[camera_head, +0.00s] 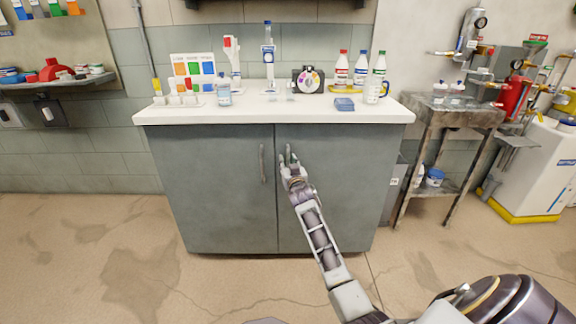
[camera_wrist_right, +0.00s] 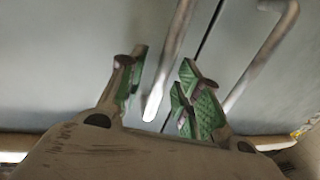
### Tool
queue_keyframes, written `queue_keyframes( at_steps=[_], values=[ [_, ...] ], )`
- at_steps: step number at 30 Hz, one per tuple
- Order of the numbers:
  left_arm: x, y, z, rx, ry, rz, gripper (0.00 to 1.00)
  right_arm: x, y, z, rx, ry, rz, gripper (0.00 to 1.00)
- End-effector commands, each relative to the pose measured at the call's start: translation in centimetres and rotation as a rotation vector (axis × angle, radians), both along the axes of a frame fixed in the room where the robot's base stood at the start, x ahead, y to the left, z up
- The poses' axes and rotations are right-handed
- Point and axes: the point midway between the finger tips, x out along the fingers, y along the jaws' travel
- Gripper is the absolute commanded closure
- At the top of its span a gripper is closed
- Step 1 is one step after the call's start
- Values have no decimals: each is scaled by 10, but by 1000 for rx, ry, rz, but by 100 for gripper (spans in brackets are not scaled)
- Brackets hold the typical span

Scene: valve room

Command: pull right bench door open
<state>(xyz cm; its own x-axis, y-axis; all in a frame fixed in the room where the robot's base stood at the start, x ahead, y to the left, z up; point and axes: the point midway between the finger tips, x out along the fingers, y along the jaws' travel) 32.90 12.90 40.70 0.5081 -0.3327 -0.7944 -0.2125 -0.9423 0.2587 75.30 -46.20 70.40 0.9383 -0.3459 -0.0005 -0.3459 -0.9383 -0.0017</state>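The grey bench (camera_head: 210,190) has two doors with a seam between them, both closed. The right door (camera_head: 335,190) is flat and grey. My right gripper (camera_head: 288,158) is at its upper left edge, by the handle. In the right wrist view, the right door's bar handle (camera_wrist_right: 170,60) runs between my two green-padded fingers, which stand apart. I cannot tell whether either pad touches it. The left door's handle (camera_head: 262,163) is just to the left of the gripper. My left gripper is out of view.
The white bench top (camera_head: 270,115) carries bottles, a colour chart (camera_head: 193,70) and lab items. A rusty metal stand (camera_head: 450,120) and a white tank (camera_head: 530,165) stand to the right. The floor in front of the bench is clear.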

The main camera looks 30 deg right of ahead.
Motion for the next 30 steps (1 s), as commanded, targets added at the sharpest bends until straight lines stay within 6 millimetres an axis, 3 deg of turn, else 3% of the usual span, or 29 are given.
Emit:
queue_keyframes(
  at_steps=[12,20,30],
  values=[
    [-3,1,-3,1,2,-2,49,3,-1,0,0,0,0,66],
    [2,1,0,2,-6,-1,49,3,-1,0,0,0,0,98],
    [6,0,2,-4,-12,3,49,3,-1,0,0,0,0,100]
  ],
)
